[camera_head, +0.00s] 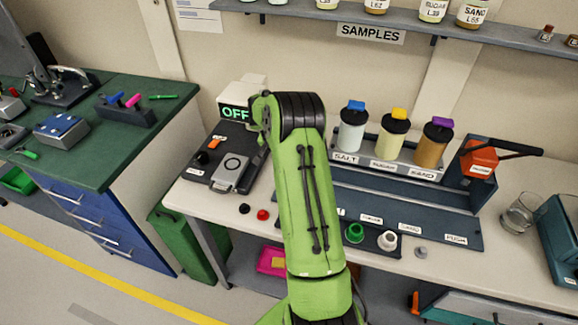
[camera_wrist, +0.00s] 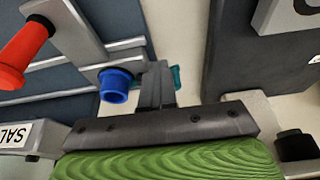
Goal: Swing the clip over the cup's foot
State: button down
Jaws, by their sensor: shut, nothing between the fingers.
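In the wrist view, a blue cup-like piece (camera_wrist: 115,86) sits beside a grey metal bar (camera_wrist: 75,27), left of my gripper. My gripper (camera_wrist: 157,72) is shut and empty, with its fingers together just right of the blue piece; I cannot tell whether they touch it. A teal piece (camera_wrist: 178,77) shows partly behind the fingers; I cannot tell whether it is the clip. In the head view my arm covers this spot and the fingers are hidden.
A dark block (camera_wrist: 232,45) stands on the right. In the head view, SALT, SUGAR and SAND jars stand on a rack (camera_head: 385,165), with an orange lever device (camera_head: 479,158) to their right and a glass (camera_head: 520,213) beyond.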

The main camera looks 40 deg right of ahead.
jog(key=shift+w+a+r, duration=0.1)
jog(key=shift+w+a, duration=0.45)
jog(key=shift+w, duration=0.6)
jog(key=p+v, duration=0.4)
jog(key=v, duration=0.3)
jog(key=shift+w+d, duration=0.15)
jog(key=shift+d, duration=0.25)
jog(key=shift+d, duration=0.15)
